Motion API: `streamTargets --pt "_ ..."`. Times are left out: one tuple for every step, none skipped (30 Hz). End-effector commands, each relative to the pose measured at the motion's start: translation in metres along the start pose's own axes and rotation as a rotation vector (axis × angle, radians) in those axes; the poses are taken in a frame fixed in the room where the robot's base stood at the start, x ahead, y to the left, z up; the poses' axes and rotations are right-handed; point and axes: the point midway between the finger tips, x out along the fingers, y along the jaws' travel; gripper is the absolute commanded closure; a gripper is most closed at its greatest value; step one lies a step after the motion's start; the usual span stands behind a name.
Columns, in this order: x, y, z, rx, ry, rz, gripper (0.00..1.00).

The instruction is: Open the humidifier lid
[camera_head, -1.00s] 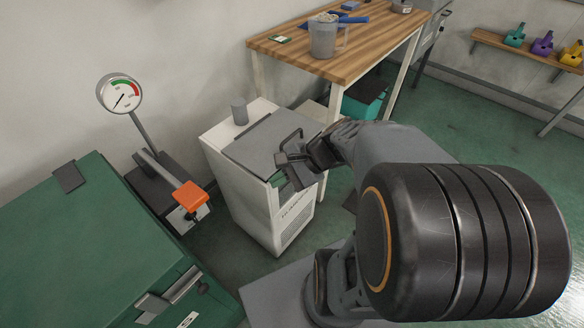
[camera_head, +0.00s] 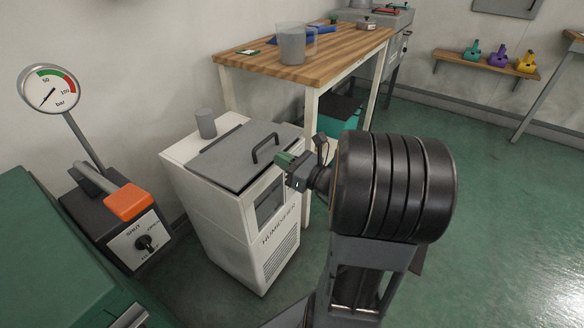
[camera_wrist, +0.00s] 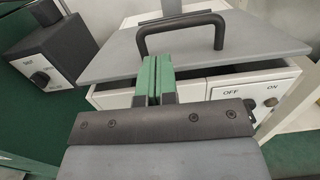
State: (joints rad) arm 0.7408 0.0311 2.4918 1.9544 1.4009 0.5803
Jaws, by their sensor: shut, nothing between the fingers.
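The humidifier (camera_head: 248,231) is a white cabinet with a flat grey lid (camera_head: 222,162) and a black bar handle (camera_head: 265,148). In the wrist view the lid (camera_wrist: 235,46) and its handle (camera_wrist: 180,35) lie just beyond my fingertips. A dark gap shows between the lid's front edge and the white rim, so the lid looks slightly raised. My gripper (camera_head: 282,160) is at the lid's front right, beside the handle and not around it. Its green fingers (camera_wrist: 153,77) are together and empty. Whether they touch the lid is unclear.
A grey cup (camera_head: 205,123) stands on the humidifier top behind the lid. A control box with an orange lever (camera_head: 129,202) and a gauge (camera_head: 50,89) are at the left. A wooden table (camera_head: 330,62) with a glass jug (camera_head: 292,45) is behind. Floor at the right is clear.

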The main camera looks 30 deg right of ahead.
Motion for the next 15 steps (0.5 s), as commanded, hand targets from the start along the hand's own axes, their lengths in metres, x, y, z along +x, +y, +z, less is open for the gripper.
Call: streamTargets --pt "0.009 0.001 -0.002 -0.002 -0.001 0.005 1.00" --pt "0.013 0.001 -0.002 -0.002 0.000 0.006 1.00" --pt "0.019 0.001 -0.002 -0.002 -0.001 0.005 1.00" --pt "0.023 0.001 -0.001 -0.002 -0.001 0.005 1.00" --pt "0.026 0.001 -0.001 -0.002 0.000 0.005 1.00" --pt "0.030 0.001 -0.001 -0.002 0.000 0.004 1.00" --pt "0.033 0.001 -0.001 -0.002 0.000 0.004 1.00" --pt "0.036 0.001 -0.001 -0.002 0.000 0.004 1.00" --pt "0.039 0.001 -0.001 -0.002 0.001 0.004 1.00" --pt "0.041 0.001 -0.001 -0.002 0.000 0.004 1.00" --pt "0.043 0.001 -0.001 -0.002 0.000 0.003 1.00" --pt "0.044 0.000 0.000 -0.001 0.000 0.002 1.00" --pt "0.045 0.000 0.000 -0.001 0.000 0.002 1.00" --pt "0.046 0.000 0.000 -0.001 0.000 0.002 1.00" --pt "0.047 0.000 0.000 -0.001 0.000 0.002 1.00"
